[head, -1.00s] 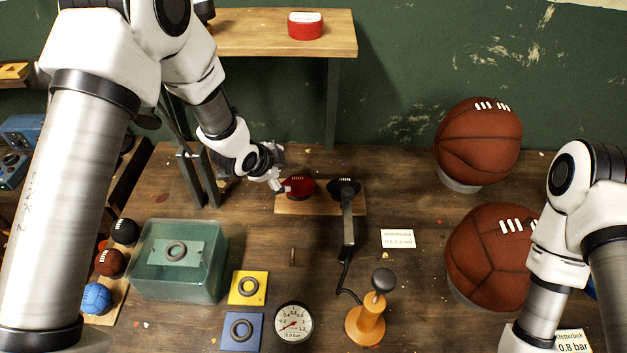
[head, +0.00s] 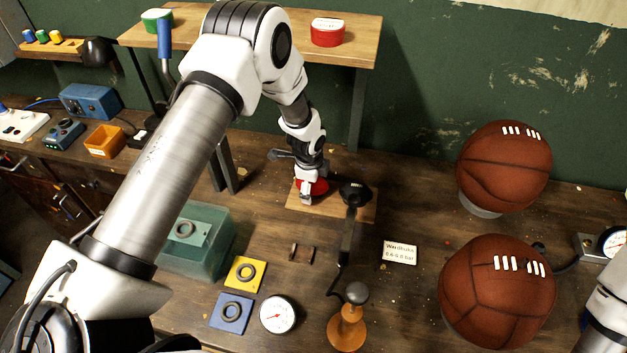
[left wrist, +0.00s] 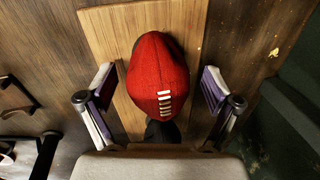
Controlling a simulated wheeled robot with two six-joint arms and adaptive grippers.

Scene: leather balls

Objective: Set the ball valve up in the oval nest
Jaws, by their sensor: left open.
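A red oval ball (head: 318,185) with white lacing sits on a small wooden board (head: 330,207) in the middle of the table. It also shows in the left wrist view (left wrist: 157,75), lacing facing the camera, between my open fingers. My left gripper (head: 305,192) is open over the ball, one finger on each side, with gaps visible in the left wrist view (left wrist: 160,92). A black rounded thing (head: 355,192) stands on the board to the right of the ball; I cannot tell whether it is the oval nest. My right gripper is not in view.
Two large brown balls (head: 505,165) (head: 497,290) stand at the right. A teal bin (head: 200,262), yellow pad (head: 245,273), blue pad (head: 231,313), gauge (head: 278,314) and wooden-based pump-like tool (head: 347,325) lie in front. A shelf (head: 370,38) stands behind.

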